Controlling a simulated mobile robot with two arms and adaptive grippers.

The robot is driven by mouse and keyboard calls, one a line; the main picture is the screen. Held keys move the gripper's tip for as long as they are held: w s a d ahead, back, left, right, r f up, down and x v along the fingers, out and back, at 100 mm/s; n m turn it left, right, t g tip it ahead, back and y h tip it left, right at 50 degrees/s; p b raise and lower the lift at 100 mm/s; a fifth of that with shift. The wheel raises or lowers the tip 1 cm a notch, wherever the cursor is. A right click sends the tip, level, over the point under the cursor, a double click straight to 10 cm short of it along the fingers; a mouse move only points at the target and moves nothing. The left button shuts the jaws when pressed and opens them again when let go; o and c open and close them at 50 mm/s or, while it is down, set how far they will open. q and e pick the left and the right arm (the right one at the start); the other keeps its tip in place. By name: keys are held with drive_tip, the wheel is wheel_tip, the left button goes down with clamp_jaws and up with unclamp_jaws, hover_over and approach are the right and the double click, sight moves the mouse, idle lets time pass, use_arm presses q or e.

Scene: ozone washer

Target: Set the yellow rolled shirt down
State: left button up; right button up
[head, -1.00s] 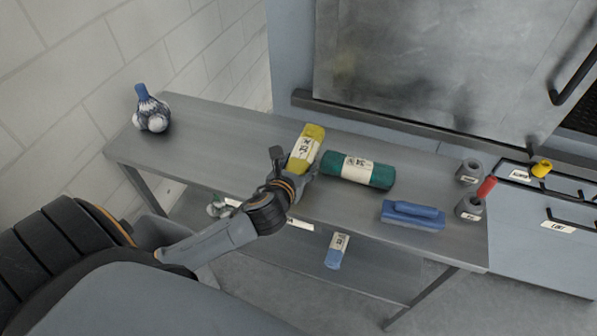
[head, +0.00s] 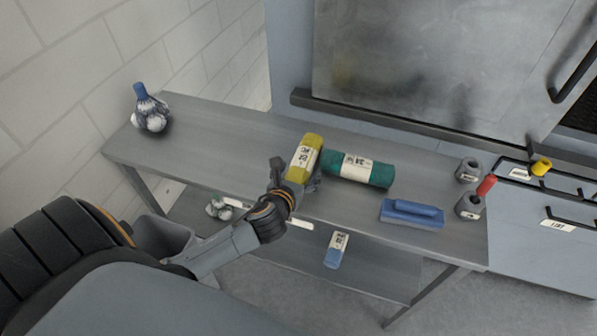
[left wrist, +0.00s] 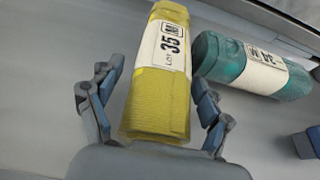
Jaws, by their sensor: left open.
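The yellow rolled shirt (head: 304,158) has a white label band and lies on the grey table (head: 225,135), beside the left end of a green roll. In the left wrist view the yellow rolled shirt (left wrist: 160,85) lies between the spread fingers of my left gripper (left wrist: 155,105). In the head view my left gripper (head: 297,178) is at the near end of the roll, open. My right gripper is not in view.
The green roll (head: 380,176) lies close to the right. A blue brush-like block (head: 412,214), two grey holders (head: 468,207), one with a red handle (head: 487,186), stand farther right. A netted bundle (head: 151,117) is at the far left. The table between it and my gripper is clear.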

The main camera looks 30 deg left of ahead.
use_arm(q)
drive_tip(key=shift+r, duration=0.15)
drive_tip(key=v, duration=1.2)
drive_tip(key=shift+b, duration=0.45)
idle(0.5)
